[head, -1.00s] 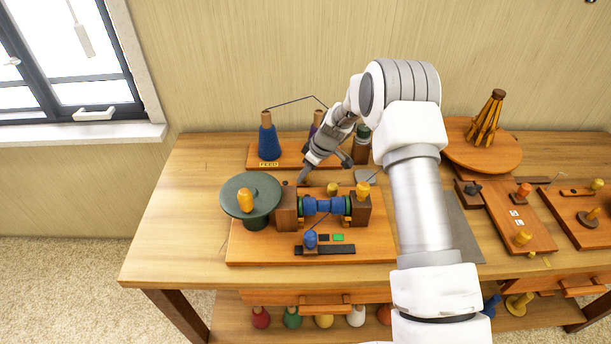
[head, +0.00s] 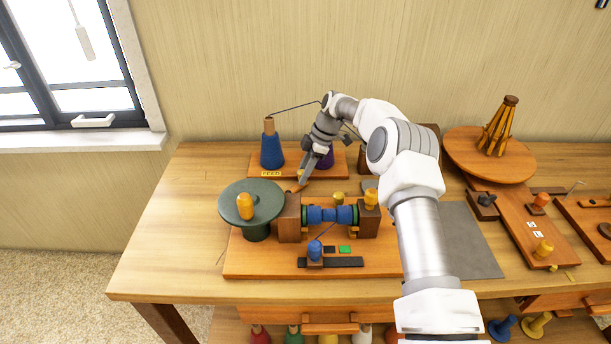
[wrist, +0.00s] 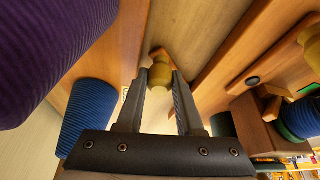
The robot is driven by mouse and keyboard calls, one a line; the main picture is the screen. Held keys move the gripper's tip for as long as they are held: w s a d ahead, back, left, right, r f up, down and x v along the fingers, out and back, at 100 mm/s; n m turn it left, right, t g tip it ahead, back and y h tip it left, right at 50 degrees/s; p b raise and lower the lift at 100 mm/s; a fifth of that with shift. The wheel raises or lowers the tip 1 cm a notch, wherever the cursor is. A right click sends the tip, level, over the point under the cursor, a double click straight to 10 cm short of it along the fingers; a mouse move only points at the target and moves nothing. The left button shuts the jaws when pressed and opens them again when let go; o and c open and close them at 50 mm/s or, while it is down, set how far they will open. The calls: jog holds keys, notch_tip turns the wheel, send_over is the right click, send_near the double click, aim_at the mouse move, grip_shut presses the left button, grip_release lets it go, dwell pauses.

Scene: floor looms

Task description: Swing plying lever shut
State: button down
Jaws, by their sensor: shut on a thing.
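The plying lever appears as a short wooden arm (head: 297,187) behind the left wooden block of the plying stand, mostly hidden by my gripper in the head view. Its yellow knob (wrist: 160,72) shows clearly in the wrist view, between my fingertips. My gripper (wrist: 161,80) is shut on this knob; in the head view my gripper (head: 302,180) points down at the back left of the stand. The plying stand (head: 289,218) holds a blue bobbin (head: 330,215) between two wooden blocks, with a dark green disc (head: 252,199) at its left.
A blue cone (head: 272,151) and a purple cone (head: 327,159) stand close behind my gripper on the feed board (head: 339,170). A blue knob (head: 315,250) sits on a dark track in front of the bobbin. The bench's left end (head: 175,220) is clear.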

jog(key=shift+w+a+n, duration=0.15)
jog(key=shift+a+n, duration=0.1)
jog(key=shift+n, duration=0.25)
jog(key=c, duration=0.8)
grip_release()
jog(key=shift+c, duration=0.2)
jog(key=p+v, duration=0.7)
jog(key=v, duration=1)
jog(key=shift+w+r, duration=0.25)
jog(key=shift+r, duration=0.05)
jog(key=shift+a, duration=0.1)
